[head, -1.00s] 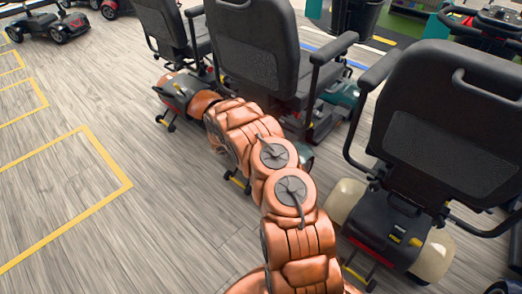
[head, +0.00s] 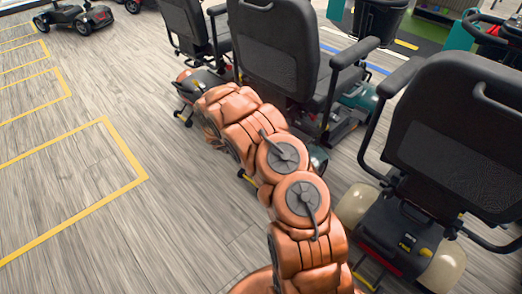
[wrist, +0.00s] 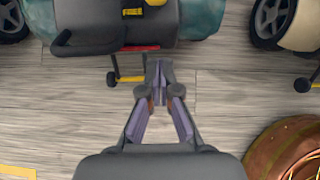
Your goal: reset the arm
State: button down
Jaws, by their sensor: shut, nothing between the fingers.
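My arm is copper-coloured and bends from the bottom of the head view up toward the row of scooters. In the head view its far end is hidden behind the arm's own links. In the wrist view my gripper (wrist: 159,75) is shut and empty. Its fingertips meet over the wood-look floor, close to the rear of a scooter (wrist: 85,30) with a red strip and a small anti-tip wheel. I cannot tell whether they touch it.
A black-seated scooter (head: 275,50) stands beyond my arm, and another scooter (head: 455,130) stands close on the right. A smaller scooter (head: 75,15) is at the far left. Yellow floor lines (head: 125,150) mark bays. The grey floor on the left (head: 100,220) is clear.

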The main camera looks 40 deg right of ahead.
dwell(0.3)
jog(key=s+a+r+m+g+p, duration=0.15)
jog(key=s+r+m+p, duration=0.3)
jog(key=r, duration=0.85)
jog(key=s+a+r+m+g+p, duration=0.15)
jog(key=s+r+m+p, duration=0.35)
jog(key=r, duration=0.7)
jog(key=s+a+r+m+p, duration=0.25)
jog(key=s+r, duration=0.45)
jog(key=r, duration=0.6)
jog(key=s+a+r+m+y+p, duration=0.4)
jog(key=s+a+r+p, duration=0.3)
jog(key=s+a+r, duration=0.3)
jog(key=s+a+r+m+y+p, duration=0.4)
jog(key=s+a+r+p, duration=0.4)
jog(key=s, duration=0.9)
jog(key=a+r, duration=0.3)
jog(key=a, duration=0.2)
jog(key=shift+a, duration=0.15)
